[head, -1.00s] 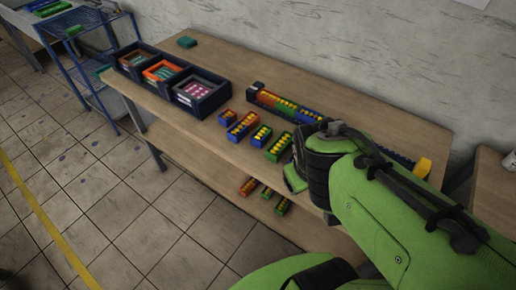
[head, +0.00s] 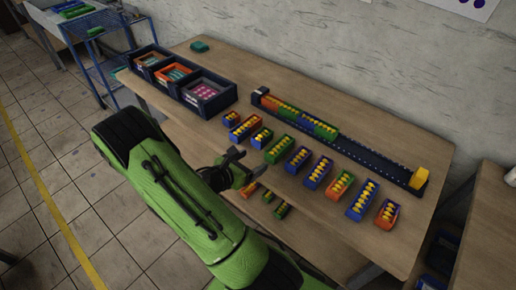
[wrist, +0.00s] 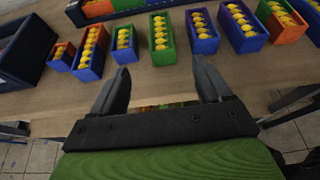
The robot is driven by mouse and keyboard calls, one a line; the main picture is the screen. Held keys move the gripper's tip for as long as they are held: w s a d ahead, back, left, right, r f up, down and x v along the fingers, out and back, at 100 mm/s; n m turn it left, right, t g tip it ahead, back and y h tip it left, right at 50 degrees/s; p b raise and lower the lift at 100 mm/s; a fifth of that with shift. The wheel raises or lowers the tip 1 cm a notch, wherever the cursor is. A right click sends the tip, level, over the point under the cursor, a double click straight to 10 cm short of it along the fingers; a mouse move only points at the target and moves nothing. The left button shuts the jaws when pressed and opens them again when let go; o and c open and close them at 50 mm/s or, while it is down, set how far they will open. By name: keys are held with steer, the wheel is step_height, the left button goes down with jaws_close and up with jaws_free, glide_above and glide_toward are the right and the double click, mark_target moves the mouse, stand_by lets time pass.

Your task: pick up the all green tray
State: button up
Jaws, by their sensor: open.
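The all green tray (head: 279,149) stands on the table in a row of small trays, holding yellow pieces. In the wrist view the green tray (wrist: 172,46) is upright, just beyond my fingertips and roughly centred between them.
A blue-green tray (wrist: 124,43) stands left of the green one, a blue-purple tray (wrist: 202,32) right. Behind runs a dark rail (head: 370,160) with coloured trays. A dark three-bin container (head: 205,99) stands at left. More trays (head: 282,210) sit on the lower shelf.

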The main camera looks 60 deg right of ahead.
mark_target(276, 149)
steer(key=b+x, duration=0.1)
steer(key=x, duration=1.5)
steer(key=shift+f+b, duration=0.15)
steer(key=shift+b, duration=0.2)
steer(key=shift+a, duration=0.15)
steer(key=shift+c, duration=0.4)
steer(key=c, duration=1)
